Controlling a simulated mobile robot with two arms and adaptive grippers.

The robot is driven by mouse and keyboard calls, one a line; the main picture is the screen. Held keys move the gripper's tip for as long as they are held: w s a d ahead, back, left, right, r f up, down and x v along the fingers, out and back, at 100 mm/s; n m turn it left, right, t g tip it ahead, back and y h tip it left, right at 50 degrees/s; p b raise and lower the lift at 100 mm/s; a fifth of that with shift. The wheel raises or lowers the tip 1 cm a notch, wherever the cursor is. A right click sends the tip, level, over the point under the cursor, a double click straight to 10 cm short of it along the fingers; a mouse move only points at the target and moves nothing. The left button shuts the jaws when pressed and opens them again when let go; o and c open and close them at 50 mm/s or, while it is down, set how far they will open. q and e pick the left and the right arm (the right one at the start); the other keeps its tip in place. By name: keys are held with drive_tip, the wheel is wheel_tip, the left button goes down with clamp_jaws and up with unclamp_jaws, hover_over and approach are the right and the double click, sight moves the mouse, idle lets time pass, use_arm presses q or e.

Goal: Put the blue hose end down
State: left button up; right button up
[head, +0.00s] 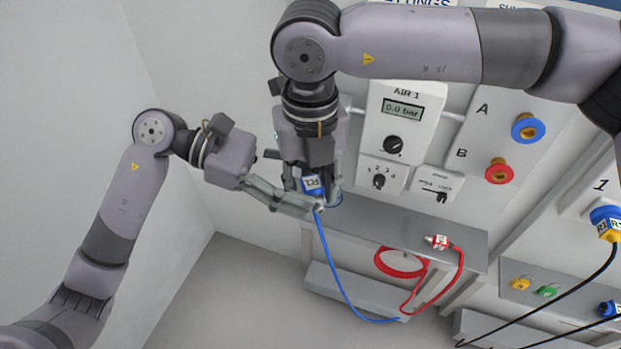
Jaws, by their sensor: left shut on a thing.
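The blue hose end (312,185), with a white label, is at the tips of both grippers, in front of the left end of the grey shelf. My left gripper (312,204) reaches in from the left and is shut on the lower part of the blue hose end. My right gripper (320,190) points down from above, with its fingers around or beside the labelled upper part. Whether its fingers touch the end is hidden. The blue hose (337,278) hangs from the end in a curve down to the right.
A grey shelf (375,228) holds a red hose end (438,242); its red hose hangs below. The AIR 1 panel (405,110) reads 0.0 bar, with blue (528,128) and red (499,171) ports to its right. Yellow (521,284) and green (547,291) plugs sit lower right.

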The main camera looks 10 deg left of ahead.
drive_tip(key=shift+a, duration=0.1)
clamp_jaws()
use_arm(q)
drive_tip(key=o, duration=1)
use_arm(e)
drive_tip(key=shift+r, duration=0.1)
use_arm(q)
drive_tip(key=shift+o, duration=1.2)
drive_tip(key=shift+a, duration=0.1)
